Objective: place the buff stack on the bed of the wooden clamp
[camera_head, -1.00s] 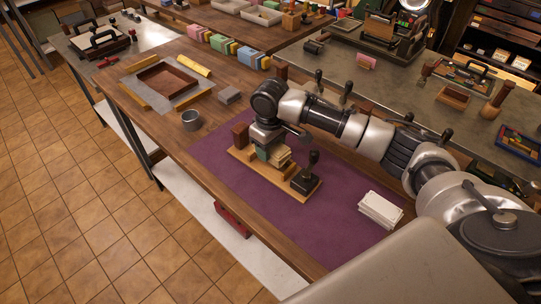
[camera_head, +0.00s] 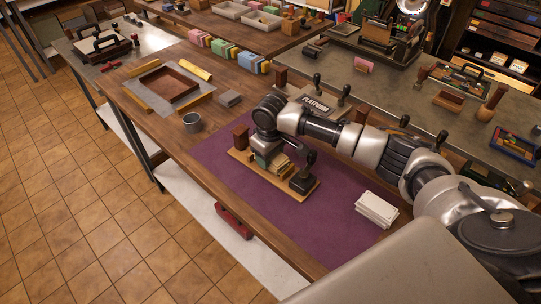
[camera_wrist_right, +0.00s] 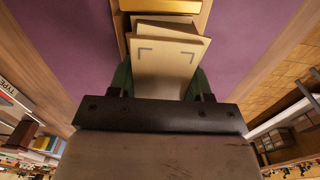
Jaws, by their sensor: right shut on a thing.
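The wooden clamp (camera_head: 311,193) lies on a purple mat, with a brown block at its left end and a black clamp part with a knob at its right end. The buff stack (camera_head: 281,164) is between these ends, at the bed. In the right wrist view the buff stack (camera_wrist_right: 163,68) shows dark corner marks on its face. My right gripper (camera_head: 264,158) is over the clamp, and its green fingers (camera_wrist_right: 160,82) are shut on the stack from both sides. Whether the stack's underside touches the bed is hidden. My left gripper is not in view.
A pile of white cards (camera_head: 376,209) lies on the purple mat (camera_head: 260,225) to the right. A grey metal cup (camera_head: 192,122), a grey block (camera_head: 229,99) and a framed tray (camera_head: 168,85) are on the table to the left. The mat's front part is clear.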

